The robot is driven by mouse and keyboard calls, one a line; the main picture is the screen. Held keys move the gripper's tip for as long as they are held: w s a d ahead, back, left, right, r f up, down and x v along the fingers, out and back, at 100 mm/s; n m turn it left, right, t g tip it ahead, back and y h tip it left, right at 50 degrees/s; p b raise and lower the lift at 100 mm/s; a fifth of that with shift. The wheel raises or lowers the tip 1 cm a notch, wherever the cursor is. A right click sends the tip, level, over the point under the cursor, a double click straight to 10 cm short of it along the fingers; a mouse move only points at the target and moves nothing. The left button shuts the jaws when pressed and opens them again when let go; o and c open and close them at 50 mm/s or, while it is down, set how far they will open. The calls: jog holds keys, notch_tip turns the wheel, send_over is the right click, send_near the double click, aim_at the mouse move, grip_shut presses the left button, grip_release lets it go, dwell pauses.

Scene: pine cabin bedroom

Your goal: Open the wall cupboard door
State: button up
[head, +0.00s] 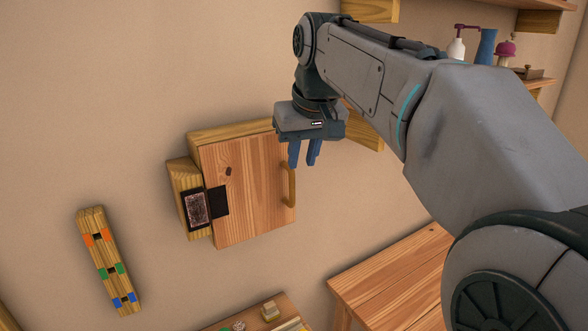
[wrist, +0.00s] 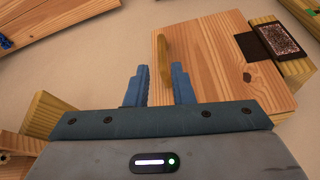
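The wall cupboard (head: 231,134) hangs on the beige wall, left of centre in the head view. Its wooden door (head: 240,200) is shut and carries a vertical wooden handle (head: 289,184) on its right edge. In the wrist view the door (wrist: 221,70) fills the right half, with the handle (wrist: 163,48) just beyond the fingers. My gripper (head: 304,162) has its two blue fingers apart, near the upper end of the handle. In the wrist view the gripper (wrist: 160,72) is open and empty. I cannot tell whether either finger touches the handle.
A dark card panel (head: 196,210) sits on a block at the cupboard's left. A wooden rail with coloured marks (head: 108,262) hangs further left. A wooden table (head: 395,278) stands below right. Shelves with bottles (head: 487,47) are at upper right.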

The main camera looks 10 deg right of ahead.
aim_at(292, 175)
jog(key=x, duration=0.3)
jog(key=w+x, duration=0.1)
jog(key=x, duration=0.3)
jog(key=w+p+x, duration=0.1)
jog(key=x, duration=0.2)
jog(key=shift+w+a+r, duration=0.1)
jog(key=shift+a, duration=0.15)
jog(key=shift+w, duration=0.1)
grip_shut()
